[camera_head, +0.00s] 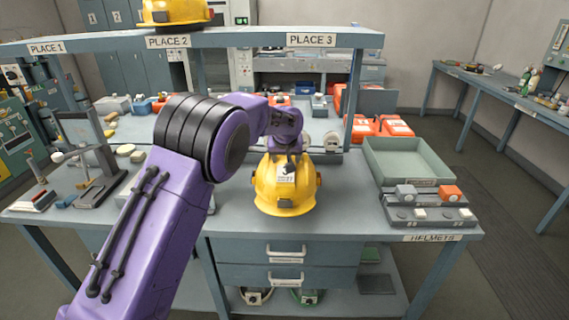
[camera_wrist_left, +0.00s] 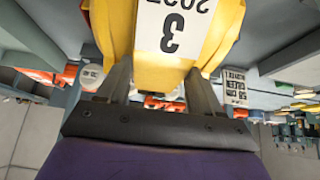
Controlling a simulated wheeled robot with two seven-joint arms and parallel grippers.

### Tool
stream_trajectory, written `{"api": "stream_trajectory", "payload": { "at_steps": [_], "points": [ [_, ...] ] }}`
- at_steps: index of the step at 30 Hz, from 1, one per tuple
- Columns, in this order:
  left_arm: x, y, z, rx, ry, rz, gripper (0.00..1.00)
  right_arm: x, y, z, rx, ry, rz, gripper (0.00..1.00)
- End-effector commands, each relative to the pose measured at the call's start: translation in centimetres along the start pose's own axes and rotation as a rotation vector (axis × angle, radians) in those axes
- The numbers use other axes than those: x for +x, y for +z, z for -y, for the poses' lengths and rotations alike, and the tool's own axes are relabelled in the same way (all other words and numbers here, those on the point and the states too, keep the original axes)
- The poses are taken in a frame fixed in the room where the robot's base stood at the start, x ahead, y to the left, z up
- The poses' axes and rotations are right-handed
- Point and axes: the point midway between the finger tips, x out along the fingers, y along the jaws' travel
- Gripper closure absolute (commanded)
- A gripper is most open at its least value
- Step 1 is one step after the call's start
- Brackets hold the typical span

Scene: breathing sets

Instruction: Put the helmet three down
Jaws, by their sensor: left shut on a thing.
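A yellow helmet (camera_head: 287,188) is at the middle of the workbench in the head view, below the PLACE 3 label. In the left wrist view the helmet (camera_wrist_left: 200,50) fills the top, with a white tag reading 3 (camera_wrist_left: 172,28) upside down. My left gripper (camera_wrist_left: 160,85) is shut on the helmet, a finger at each side. In the head view my purple left arm reaches in from the left and hides part of the bench. Whether the helmet touches the bench top I cannot tell. My right gripper is not in view.
The upper shelf (camera_head: 225,40) carries labels PLACE 1, PLACE 2 and PLACE 3; another yellow helmet (camera_head: 175,12) sits above PLACE 2. A grey-green tray (camera_head: 407,180) and a switch panel (camera_head: 430,215) stand right on the bench. The HELMETS label (camera_head: 433,238) is at the front right edge.

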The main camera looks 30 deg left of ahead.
Motion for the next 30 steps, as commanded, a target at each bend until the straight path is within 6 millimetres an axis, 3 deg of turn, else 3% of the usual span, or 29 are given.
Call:
{"api": "stream_trajectory", "payload": {
  "at_steps": [5, 12, 22, 23, 24, 25, 30],
  "points": [
    [1.4, -0.2, 0.5, 0.0, 0.0, -0.001, 1.0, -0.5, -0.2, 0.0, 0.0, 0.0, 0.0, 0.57],
    [3.7, 1.3, 0.5, 0.001, 0.0, -0.001, 1.0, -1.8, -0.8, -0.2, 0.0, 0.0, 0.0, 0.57],
    [4.2, 1.6, 0.5, 0.0, 0.001, -0.002, 1.0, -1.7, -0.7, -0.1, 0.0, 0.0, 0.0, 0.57],
    [4.2, 1.7, 0.5, 0.0, 0.0, -0.001, 0.28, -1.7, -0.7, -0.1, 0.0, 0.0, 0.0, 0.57],
    [4.2, 1.7, 0.5, 0.0, 0.0, -0.001, 0.15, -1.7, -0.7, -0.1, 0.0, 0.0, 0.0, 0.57],
    [4.2, 1.7, 0.5, 0.0, 0.0, -0.001, 0.09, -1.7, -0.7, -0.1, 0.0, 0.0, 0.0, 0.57],
    [4.2, 1.7, 0.5, 0.0, 0.0, 0.0, 0.09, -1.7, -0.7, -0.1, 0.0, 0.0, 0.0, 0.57]
  ]
}}
